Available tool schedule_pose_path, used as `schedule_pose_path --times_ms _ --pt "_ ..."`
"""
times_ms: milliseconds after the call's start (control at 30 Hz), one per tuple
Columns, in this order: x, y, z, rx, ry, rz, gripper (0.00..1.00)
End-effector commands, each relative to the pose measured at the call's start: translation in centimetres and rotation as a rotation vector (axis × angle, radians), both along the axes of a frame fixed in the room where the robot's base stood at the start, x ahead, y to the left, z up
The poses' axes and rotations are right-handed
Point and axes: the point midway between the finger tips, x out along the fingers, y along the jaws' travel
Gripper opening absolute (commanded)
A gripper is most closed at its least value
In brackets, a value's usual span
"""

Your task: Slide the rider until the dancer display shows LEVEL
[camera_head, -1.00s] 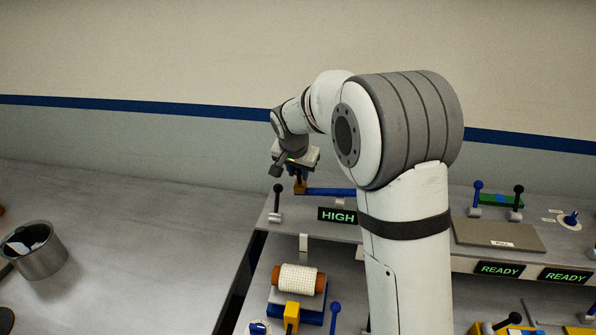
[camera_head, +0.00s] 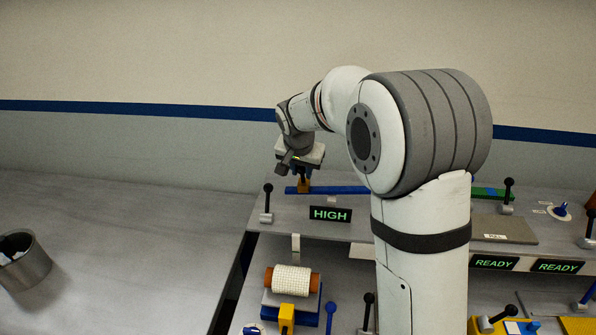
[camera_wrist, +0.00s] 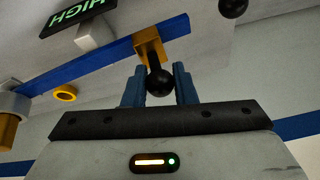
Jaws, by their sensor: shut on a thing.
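The rider is an orange block (camera_head: 304,186) on a blue bar (camera_head: 345,190) at the back of the bench, a little in from the bar's left end. In the wrist view the rider (camera_wrist: 149,46) has a black ball knob, and the blue bar (camera_wrist: 85,66) runs through the block. My gripper (camera_head: 303,176) is over the rider. In the wrist view my gripper (camera_wrist: 159,82) is shut on the rider's knob, one blue finger on each side. The dancer display (camera_head: 330,214) reads HIGH in green. My arm hides part of the bar's right side.
A black-knobbed lever (camera_head: 267,204) stands left of the display. A white-wound spool (camera_head: 293,281) sits on a stand in front. Two READY displays (camera_head: 494,262) (camera_head: 557,266) are at right. A metal can (camera_head: 24,263) stands on the clear left table.

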Motion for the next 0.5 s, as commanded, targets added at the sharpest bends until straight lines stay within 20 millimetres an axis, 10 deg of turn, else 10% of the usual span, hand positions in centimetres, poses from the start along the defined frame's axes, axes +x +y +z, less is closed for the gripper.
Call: schedule_pose_path --times_ms 167,200,500 --pt "-0.05 0.24 -0.03 0.0 0.001 0.003 0.0" --pt "-0.06 0.32 -0.03 0.001 0.001 0.005 0.27" --pt "-0.11 0.65 -0.03 0.001 0.001 0.01 0.45"
